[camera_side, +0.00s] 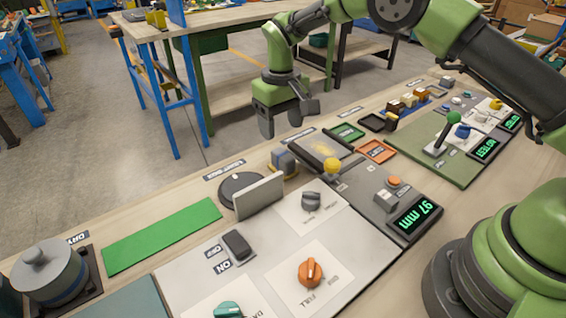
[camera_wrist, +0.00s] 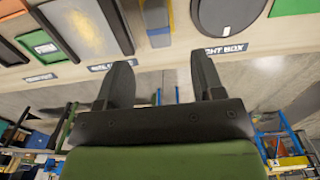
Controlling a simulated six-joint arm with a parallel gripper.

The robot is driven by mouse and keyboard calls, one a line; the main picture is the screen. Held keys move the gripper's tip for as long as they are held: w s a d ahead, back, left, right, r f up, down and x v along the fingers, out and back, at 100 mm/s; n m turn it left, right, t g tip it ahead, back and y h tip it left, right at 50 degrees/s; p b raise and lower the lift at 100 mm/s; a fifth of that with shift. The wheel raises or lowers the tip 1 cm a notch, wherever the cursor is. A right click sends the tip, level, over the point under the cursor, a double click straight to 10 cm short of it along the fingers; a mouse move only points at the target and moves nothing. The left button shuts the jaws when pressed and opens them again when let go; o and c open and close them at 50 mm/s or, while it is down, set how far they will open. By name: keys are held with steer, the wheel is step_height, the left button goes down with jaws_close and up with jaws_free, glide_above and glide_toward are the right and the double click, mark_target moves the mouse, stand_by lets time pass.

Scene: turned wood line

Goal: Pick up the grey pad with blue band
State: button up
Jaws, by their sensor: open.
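A grey, knobbed round piece (camera_side: 49,272) with a dark blue band low on its side stands on a dark square base at the front left, by the DRY label. My gripper (camera_side: 287,118) is open and empty, high above the bench's far edge and well to the right of that piece. Its two fingers also show apart in the wrist view (camera_wrist: 160,72), with nothing between them.
A small grey-blue and tan block (camera_side: 284,161) stands below my gripper. A round dark disc (camera_side: 236,183) with an upright grey plate (camera_side: 260,196), a green mat (camera_side: 162,235) and a white knob panel (camera_side: 285,250) lie leftward.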

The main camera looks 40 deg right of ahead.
mark_target(283, 154)
step_height(283, 154, down, 8)
steer(key=shift+s+d+f, duration=0.1)
steer(key=shift+s+f, duration=0.05)
steer(key=shift+f, duration=0.1)
steer(key=c, duration=1.1)
step_height(283, 154, up, 10)
steer(key=shift+r, duration=0.1)
